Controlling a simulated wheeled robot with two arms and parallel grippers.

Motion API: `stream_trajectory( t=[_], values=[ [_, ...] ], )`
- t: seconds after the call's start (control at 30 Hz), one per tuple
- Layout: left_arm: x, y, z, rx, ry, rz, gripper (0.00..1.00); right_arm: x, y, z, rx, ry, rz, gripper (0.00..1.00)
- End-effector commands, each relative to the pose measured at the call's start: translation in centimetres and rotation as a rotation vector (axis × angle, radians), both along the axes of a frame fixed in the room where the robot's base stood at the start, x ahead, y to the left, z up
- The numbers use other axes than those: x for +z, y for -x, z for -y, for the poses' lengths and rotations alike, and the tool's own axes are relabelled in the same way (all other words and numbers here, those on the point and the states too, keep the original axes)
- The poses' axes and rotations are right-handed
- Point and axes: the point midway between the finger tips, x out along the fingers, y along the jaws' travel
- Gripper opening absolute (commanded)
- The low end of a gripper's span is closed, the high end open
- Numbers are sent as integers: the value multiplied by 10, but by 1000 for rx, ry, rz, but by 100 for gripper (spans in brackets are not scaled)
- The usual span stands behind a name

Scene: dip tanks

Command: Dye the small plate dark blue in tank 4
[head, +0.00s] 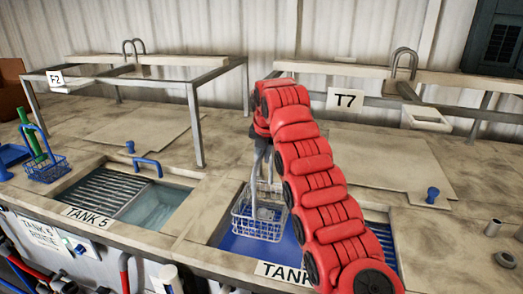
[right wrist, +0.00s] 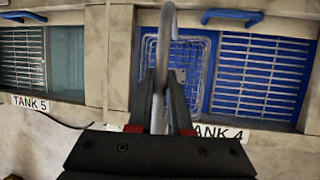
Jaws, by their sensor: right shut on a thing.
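My right gripper (head: 262,135) is shut on the tall grey handle (right wrist: 162,50) of a wire basket (head: 258,218). The basket hangs upright below it, over the opening of tank 4, with dark blue liquid (head: 240,246) around and behind it. I cannot tell whether its bottom touches the liquid. A greyish piece shows inside the basket in the right wrist view, but I cannot tell if it is the small plate. The TANK 4 label (right wrist: 228,133) is partly hidden by the gripper. My left gripper is not in view.
Tank 5 (head: 125,200), with a slatted grate and clear greenish liquid, is to the left. A blue wire basket (head: 45,168) stands on the far left counter. Metal rail frames (head: 195,125) stand behind. A blue knob (head: 432,195) is at right.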

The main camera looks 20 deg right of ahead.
Motion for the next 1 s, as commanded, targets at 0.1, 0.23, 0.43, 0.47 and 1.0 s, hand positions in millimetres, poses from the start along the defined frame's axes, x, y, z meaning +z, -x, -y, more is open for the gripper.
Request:
stream_trajectory(
  t=[0.1,0.23,0.43,0.47,1.0],
  values=[
    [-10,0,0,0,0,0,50,-14,0,-1,1,0,1,0],
    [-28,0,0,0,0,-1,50,-36,0,0,0,0,2,0],
    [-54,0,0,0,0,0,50,-67,0,0,0,1,4,0],
    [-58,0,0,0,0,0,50,-72,0,0,0,1,4,0],
    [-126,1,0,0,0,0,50,-160,1,0,-1,-1,1,0]
  ],
)
